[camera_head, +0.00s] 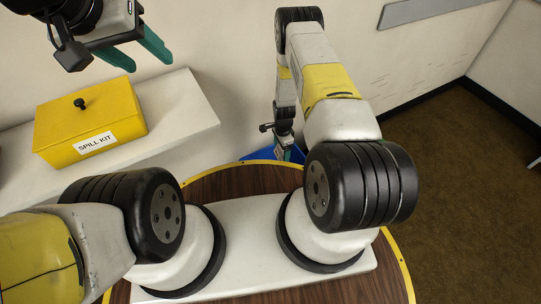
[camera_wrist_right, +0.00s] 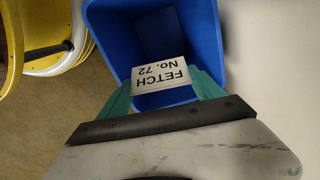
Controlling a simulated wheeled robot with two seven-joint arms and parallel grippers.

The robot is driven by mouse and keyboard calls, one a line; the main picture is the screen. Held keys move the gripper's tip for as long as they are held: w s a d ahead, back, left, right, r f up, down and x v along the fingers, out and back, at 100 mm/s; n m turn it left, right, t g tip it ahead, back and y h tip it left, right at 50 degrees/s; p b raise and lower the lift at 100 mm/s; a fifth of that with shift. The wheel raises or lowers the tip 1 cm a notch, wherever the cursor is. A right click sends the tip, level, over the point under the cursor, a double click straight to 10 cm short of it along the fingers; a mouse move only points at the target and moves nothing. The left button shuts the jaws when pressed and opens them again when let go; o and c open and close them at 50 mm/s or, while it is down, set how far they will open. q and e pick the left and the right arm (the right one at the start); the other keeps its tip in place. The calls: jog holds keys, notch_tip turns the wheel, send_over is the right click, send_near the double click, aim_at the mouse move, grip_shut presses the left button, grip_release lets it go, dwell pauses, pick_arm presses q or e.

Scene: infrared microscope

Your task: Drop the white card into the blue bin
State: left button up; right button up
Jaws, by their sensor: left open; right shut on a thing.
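The white card (camera_wrist_right: 160,75), printed "FETCH No. 72", is held between the green fingers of my right gripper (camera_wrist_right: 163,86) in the right wrist view. The card overlaps the opening of the blue bin (camera_wrist_right: 205,30), which lies below it. In the head view my right gripper (camera_head: 285,151) points down at the blue bin (camera_head: 259,155), mostly hidden behind my arm and the round wood-topped edge; the card cannot be made out there. My left gripper (camera_head: 135,52) is open and empty at the upper left, above the shelf.
A yellow spill kit box (camera_head: 90,125) with a black knob sits on a white ledge (camera_head: 185,105) at the left. A wall runs behind the bin. Brown carpet (camera_head: 460,190) at the right is clear.

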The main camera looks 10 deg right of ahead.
jog(key=shift+f, duration=2.65)
jog(key=o, duration=1.3)
jog(key=shift+o, duration=0.2)
jog(key=shift+s+r, duration=0.1)
jog(key=shift+r, duration=3.8)
